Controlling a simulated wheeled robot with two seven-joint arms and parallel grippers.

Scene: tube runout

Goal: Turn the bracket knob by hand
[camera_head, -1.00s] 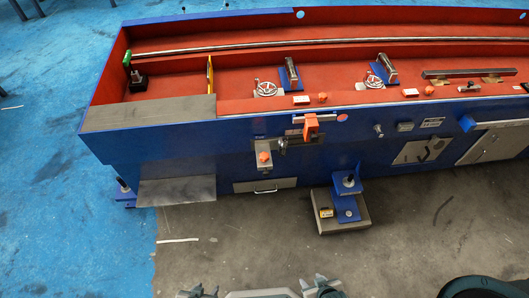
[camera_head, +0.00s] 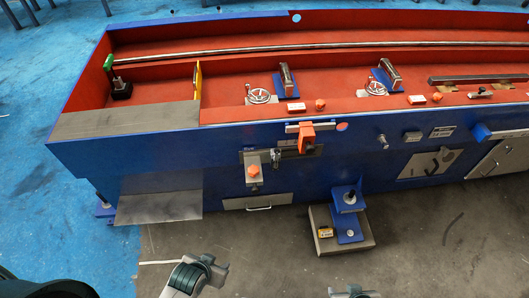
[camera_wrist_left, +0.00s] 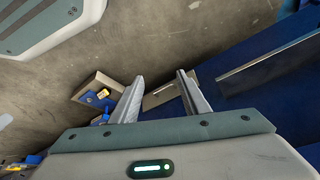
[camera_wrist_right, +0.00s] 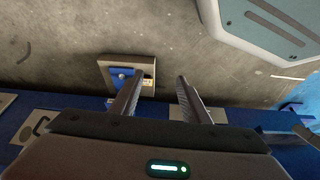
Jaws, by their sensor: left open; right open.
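An orange knob (camera_head: 254,171) sits on a grey bracket (camera_head: 251,158) on the blue front wall of the long bench. A dark cylindrical fitting (camera_head: 275,158) is just right of it. My left gripper (camera_head: 205,264) is low at the bottom of the head view, in front of the bench and apart from the knob. Its two fingers are open and empty in the left wrist view (camera_wrist_left: 158,76). My right gripper (camera_head: 353,292) is at the bottom edge, mostly cut off; its fingers are open and empty in the right wrist view (camera_wrist_right: 155,80). Neither wrist view clearly shows the orange knob.
An orange clamp (camera_head: 306,138) is on the wall right of and above the knob. A grey block with a blue stand (camera_head: 349,222) is on the floor to the right. A grey plate (camera_head: 160,206) projects at lower left. Bare floor (camera_head: 270,255) lies between the grippers and bench.

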